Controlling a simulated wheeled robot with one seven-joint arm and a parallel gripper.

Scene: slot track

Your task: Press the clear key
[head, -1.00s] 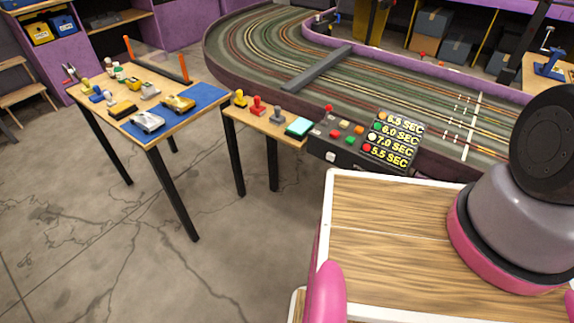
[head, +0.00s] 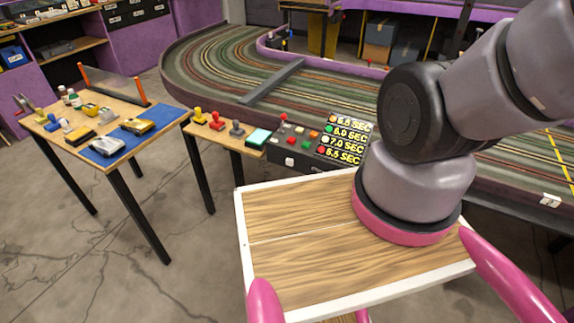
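A dark control box (head: 273,151) stands beside the slot track, at the end of a small wooden table. Several small coloured keys (head: 300,131) sit on its top, and a white key (head: 290,161) is on its front face. The keys are too small for any label to be read, so I cannot tell which is the clear key. A display (head: 345,139) on the box shows lap times next to coloured dots. My arm rises on the right, but my gripper is out of view.
The slot track (head: 240,70) curves behind the box. The small table holds yellow, red and grey stamp-like things (head: 216,121) and a teal pad (head: 259,137). A bench with toy cars (head: 104,145) stands at left. The floor in front is clear.

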